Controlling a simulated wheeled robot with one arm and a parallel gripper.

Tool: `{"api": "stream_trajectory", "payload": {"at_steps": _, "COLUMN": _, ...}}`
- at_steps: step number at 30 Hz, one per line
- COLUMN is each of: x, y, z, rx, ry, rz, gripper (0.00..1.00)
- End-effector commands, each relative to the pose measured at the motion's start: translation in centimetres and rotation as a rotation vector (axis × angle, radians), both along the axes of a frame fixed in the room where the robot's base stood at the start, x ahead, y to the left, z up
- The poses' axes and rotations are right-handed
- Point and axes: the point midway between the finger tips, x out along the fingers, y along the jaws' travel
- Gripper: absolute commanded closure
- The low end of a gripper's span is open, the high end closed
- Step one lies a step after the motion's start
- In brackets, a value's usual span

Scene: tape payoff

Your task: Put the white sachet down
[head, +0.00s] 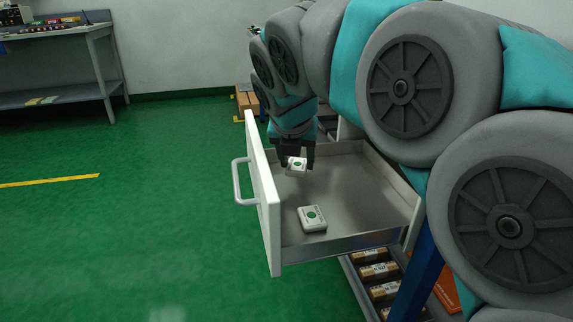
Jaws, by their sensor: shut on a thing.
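A small white sachet with a green mark (297,165) is held in my gripper (297,160), over the open drawer (345,243). My gripper points down, its dark fingers closed on the sachet. A second white packet with a green round mark (312,218) lies on the drawer's metal floor, nearer the front of the picture. The held sachet appears to be above the drawer floor; its exact height cannot be told. My arm covers part of the drawer's far side.
The drawer's white front panel (262,190) with its handle (240,182) stands on the left. Boxes (375,270) lie on a lower shelf below the drawer. A workbench (60,60) stands at the back left. The green floor (130,230) on the left is clear.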

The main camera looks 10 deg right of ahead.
Motion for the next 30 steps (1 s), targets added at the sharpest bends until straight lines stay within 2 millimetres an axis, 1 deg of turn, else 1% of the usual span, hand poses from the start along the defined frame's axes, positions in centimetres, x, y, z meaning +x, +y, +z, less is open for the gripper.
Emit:
{"api": "stream_trajectory", "payload": {"at_steps": 1, "x": 0.8, "y": 0.0, "z": -0.1, "rx": 0.000, "ry": 0.001, "rz": -0.001, "gripper": 1.00}}
{"api": "stream_trajectory", "payload": {"at_steps": 3, "x": 1.6, "y": 0.0, "z": -0.1, "rx": 0.001, "ry": 0.000, "rz": -0.002, "gripper": 1.00}}
{"api": "stream_trajectory", "payload": {"at_steps": 7, "x": 2.4, "y": 0.1, "z": -0.1, "rx": 0.001, "ry": -0.002, "rz": -0.001, "gripper": 1.00}}
{"api": "stream_trajectory", "payload": {"at_steps": 11, "x": 2.5, "y": 0.0, "z": -0.7, "rx": 0.000, "ry": 0.000, "rz": -0.002, "gripper": 1.00}}
{"api": "stream_trajectory", "payload": {"at_steps": 15, "x": 2.3, "y": -0.1, "z": -2.7, "rx": -0.002, "ry": 0.004, "rz": -0.003, "gripper": 1.00}}
{"api": "stream_trajectory", "payload": {"at_steps": 18, "x": 2.4, "y": 0.0, "z": -3.6, "rx": 0.001, "ry": 0.000, "rz": -0.003, "gripper": 1.00}}
{"api": "stream_trajectory", "payload": {"at_steps": 29, "x": 2.4, "y": 0.0, "z": -3.9, "rx": 0.000, "ry": 0.001, "rz": -0.002, "gripper": 1.00}}
{"api": "stream_trajectory", "payload": {"at_steps": 30, "x": 2.4, "y": 0.0, "z": -4.0, "rx": 0.000, "ry": 0.001, "rz": -0.002, "gripper": 0.44}}
